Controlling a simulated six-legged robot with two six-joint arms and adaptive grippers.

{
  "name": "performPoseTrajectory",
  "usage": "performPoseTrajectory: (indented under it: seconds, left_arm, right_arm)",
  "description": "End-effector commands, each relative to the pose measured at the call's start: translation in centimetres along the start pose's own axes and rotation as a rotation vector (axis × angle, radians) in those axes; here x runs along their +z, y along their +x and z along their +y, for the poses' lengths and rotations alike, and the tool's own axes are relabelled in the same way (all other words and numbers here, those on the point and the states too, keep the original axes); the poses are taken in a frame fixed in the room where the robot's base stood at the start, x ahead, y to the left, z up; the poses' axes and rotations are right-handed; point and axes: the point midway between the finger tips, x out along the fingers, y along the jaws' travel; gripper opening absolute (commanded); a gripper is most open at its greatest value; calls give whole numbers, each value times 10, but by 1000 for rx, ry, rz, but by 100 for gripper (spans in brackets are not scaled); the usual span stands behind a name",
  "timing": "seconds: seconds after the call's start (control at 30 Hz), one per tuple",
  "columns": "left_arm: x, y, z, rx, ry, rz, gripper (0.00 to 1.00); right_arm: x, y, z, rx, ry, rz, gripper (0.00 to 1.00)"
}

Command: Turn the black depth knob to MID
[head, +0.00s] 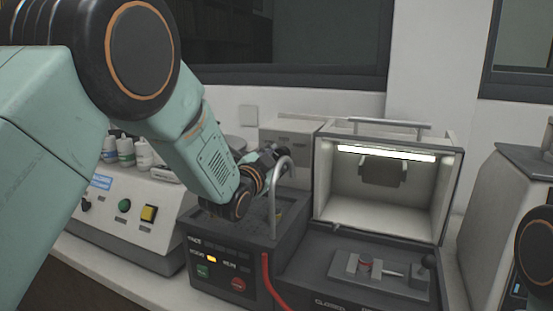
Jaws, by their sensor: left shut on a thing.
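My left arm reaches in from the left, and its gripper (272,156) is over the back of a dark control box (233,265), behind a grey curved bar (279,205). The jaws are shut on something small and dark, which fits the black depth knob. The wrist and fingers hide most of it, so its pointer and the MID mark cannot be read. My right gripper is out of view; only a dark round joint of mine shows at the right edge.
An open lit chamber (325,190) stands right of the box, with a clamp plate (380,278) and a small black lever (428,262) in front. A red hose (268,280) runs down the box. A white unit (130,205) with buttons and bottles stands left.

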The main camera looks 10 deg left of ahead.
Motion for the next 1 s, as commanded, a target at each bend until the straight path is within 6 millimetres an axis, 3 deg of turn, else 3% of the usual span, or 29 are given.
performPoseTrajectory:
  seconds: [0.1,0.47,1.0]
  left_arm:
    - [-1,1,-1,-2,0,2,4]
    - [-1,1,-1,-4,70,4,4]
    - [-1,1,-1,-9,528,5,4]
  right_arm:
    - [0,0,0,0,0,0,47]
    - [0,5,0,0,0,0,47]
    - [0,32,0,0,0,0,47]
